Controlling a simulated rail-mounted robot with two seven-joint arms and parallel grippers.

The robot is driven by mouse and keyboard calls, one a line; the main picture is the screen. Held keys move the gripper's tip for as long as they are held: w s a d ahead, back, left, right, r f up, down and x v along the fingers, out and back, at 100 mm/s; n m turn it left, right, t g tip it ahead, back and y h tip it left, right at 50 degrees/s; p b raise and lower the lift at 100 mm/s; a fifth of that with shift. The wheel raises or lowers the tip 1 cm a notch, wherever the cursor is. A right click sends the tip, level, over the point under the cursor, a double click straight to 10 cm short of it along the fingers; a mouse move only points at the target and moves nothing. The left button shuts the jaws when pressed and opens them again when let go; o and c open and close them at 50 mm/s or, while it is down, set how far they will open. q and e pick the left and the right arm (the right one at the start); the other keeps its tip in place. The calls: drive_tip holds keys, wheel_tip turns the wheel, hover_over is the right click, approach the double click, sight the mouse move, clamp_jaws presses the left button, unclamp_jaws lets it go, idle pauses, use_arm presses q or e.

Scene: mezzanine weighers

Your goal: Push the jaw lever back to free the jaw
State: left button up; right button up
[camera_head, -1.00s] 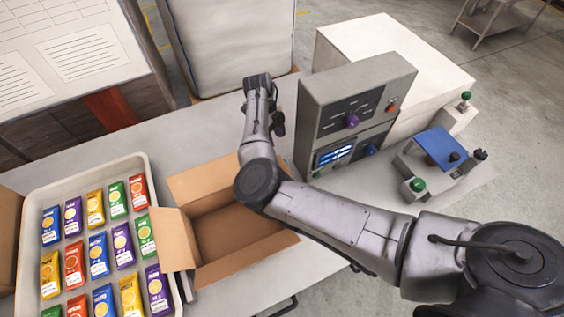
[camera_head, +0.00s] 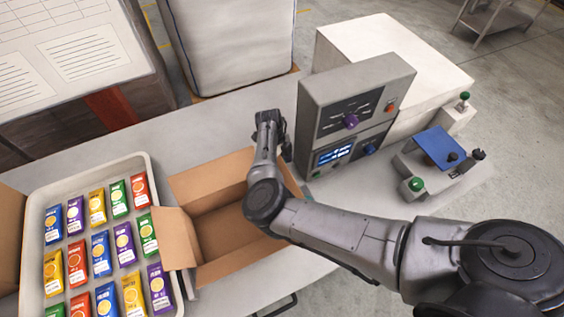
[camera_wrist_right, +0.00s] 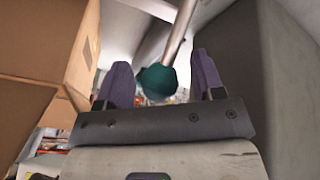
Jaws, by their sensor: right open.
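A teal-green knob (camera_wrist_right: 157,80) on a slanting metal rod (camera_wrist_right: 180,32) shows in the right wrist view; it looks like the jaw lever. My right gripper (camera_wrist_right: 161,72) is open, with its two purple fingers on either side of the knob in the picture. I cannot tell whether they touch it. In the head view my right gripper (camera_head: 268,118) is low beside the grey control box (camera_head: 350,88), at its left. The jaw and the lever are not clear there. My left gripper is not in view.
An open cardboard box (camera_head: 218,235) stands just below my right forearm. A tray (camera_head: 150,170) of several colourful packets lies at the left. A blue-topped device (camera_head: 437,148) with green knobs stands at the right. The grey table (camera_head: 130,145) is bare behind the box.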

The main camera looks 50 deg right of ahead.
drive_tip(key=shift+c, duration=0.3)
clamp_jaws()
drive_tip(key=w+g+b, duration=0.1)
drive_tip(key=b, duration=0.1)
drive_tip(key=g+b, duration=0.1)
drive_tip(key=b, duration=0.2)
drive_tip(key=shift+w+d+r+g+y, duration=0.2)
drive_tip(key=shift+w+d+g+y, duration=0.1)
drive_tip(key=shift+w+d+y, duration=0.1)
drive_tip(key=shift+d+r, duration=0.1)
drive_tip(key=shift+r, duration=0.05)
drive_tip(key=shift+w+d+g+y+p, duration=0.1)
drive_tip(key=shift+w+g+y+p, duration=0.2)
drive_tip(key=shift+g+p, duration=0.25)
drive_tip(key=shift+r, duration=0.1)
drive_tip(key=shift+w, duration=0.1)
